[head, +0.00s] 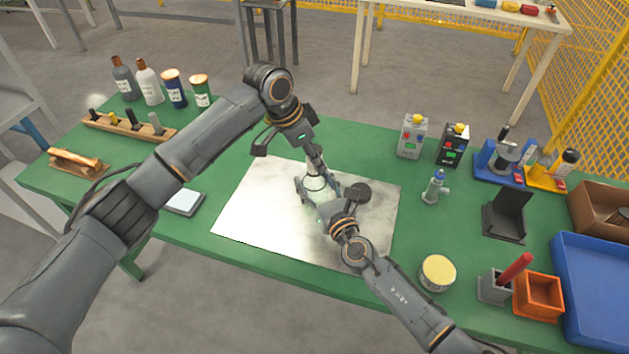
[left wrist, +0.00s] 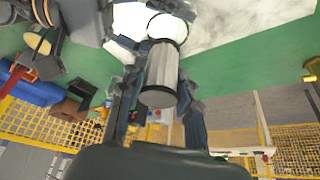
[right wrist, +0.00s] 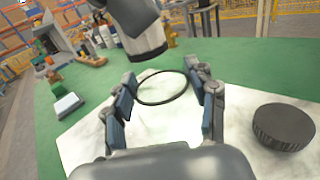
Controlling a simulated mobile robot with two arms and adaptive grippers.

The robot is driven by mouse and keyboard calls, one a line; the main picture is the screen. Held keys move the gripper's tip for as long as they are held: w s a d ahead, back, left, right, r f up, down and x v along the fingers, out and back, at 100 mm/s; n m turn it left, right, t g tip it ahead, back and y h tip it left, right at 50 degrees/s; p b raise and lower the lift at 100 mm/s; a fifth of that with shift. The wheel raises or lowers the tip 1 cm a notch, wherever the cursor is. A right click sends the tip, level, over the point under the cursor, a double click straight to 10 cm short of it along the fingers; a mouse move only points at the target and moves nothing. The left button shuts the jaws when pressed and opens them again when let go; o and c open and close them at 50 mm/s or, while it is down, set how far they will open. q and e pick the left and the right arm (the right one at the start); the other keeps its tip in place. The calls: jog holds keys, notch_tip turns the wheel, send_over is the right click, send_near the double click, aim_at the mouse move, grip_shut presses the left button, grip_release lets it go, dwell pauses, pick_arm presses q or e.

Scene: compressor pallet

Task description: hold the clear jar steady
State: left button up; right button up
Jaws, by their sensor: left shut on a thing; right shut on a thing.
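The clear jar shows as a see-through body with a dark rim (right wrist: 164,103) in the right wrist view, standing over the pale metal sheet. My right gripper (head: 322,203) is shut on the jar, one finger on each side; its fingers also show in the right wrist view (right wrist: 166,112). My left gripper (head: 314,160) is shut on a pale ribbed cylinder (left wrist: 160,68) with dark end bands. The cylinder is above the jar mouth (left wrist: 168,28) and also shows in the right wrist view (right wrist: 147,42). In the head view the arms hide much of both.
A round black lid (head: 357,193) lies on the metal sheet (head: 255,213), right of the jar. A yellow-topped tin (head: 437,272), an orange box (head: 539,296) and a blue tray (head: 590,245) are at the right. Bottles (head: 148,82) stand at the back left.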

pick_arm(q)
jog(key=shift+f, duration=0.65)
pick_arm(e)
jog(key=shift+f, duration=0.1)
pick_arm(q)
jog(key=o, duration=1.1)
jog(key=shift+o, duration=0.2)
jog(key=v, duration=1.2)
jog(key=shift+s+a, duration=0.1)
pick_arm(e)
jog(key=o, duration=1.3)
jog(key=shift+o, duration=0.2)
